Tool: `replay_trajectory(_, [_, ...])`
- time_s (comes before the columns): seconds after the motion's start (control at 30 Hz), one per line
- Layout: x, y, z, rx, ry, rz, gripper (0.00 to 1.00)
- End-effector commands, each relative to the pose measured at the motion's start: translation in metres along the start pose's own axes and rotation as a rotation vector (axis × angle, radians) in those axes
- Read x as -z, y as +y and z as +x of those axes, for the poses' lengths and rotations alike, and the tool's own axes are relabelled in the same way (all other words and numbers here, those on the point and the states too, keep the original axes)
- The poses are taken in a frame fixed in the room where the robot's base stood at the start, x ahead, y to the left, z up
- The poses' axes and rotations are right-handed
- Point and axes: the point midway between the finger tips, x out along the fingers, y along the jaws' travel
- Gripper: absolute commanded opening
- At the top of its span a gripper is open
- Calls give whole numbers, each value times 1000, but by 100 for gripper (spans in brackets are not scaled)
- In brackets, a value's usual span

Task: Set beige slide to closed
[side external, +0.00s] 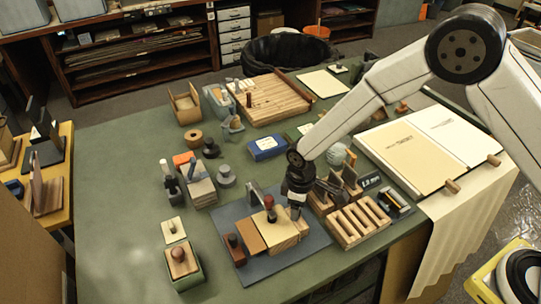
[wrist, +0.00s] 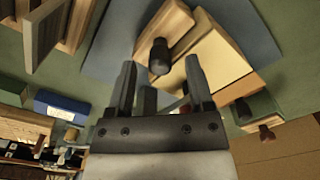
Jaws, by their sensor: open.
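A wooden box with a beige slide (side external: 279,232) sits on a blue-grey mat (side external: 222,223) near the front of the table. The beige slide also shows in the wrist view (wrist: 176,82), just beyond my fingertips. An orange-brown panel (side external: 247,236) lies beside it on the left. A dark knob (wrist: 159,56) stands up from the wood, between and slightly beyond my fingers in the wrist view. My gripper (wrist: 161,82) is open with nothing held; in the side view it hangs at the box's back right corner (side external: 294,207). I cannot tell whether a finger touches the box.
A slotted wooden rack (side external: 357,222) stands close on the right. A blue box (side external: 267,147) lies behind, and an open book (side external: 420,148) is at the right.

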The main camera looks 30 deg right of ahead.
Motion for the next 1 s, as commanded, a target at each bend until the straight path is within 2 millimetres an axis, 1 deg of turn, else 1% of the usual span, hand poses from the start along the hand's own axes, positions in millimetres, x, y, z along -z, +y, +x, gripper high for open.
replay_trajectory(0.4, [0, 0, -48, -1, 2, 0, 67])
replay_trajectory(0.53, [0, 0, -60, -1, 2, 0, 67])
replay_trajectory(0.7, [0, 0, -67, 0, 0, 0, 67])
replay_trajectory(1.0, [0, 0, -68, 0, 0, 0, 67])
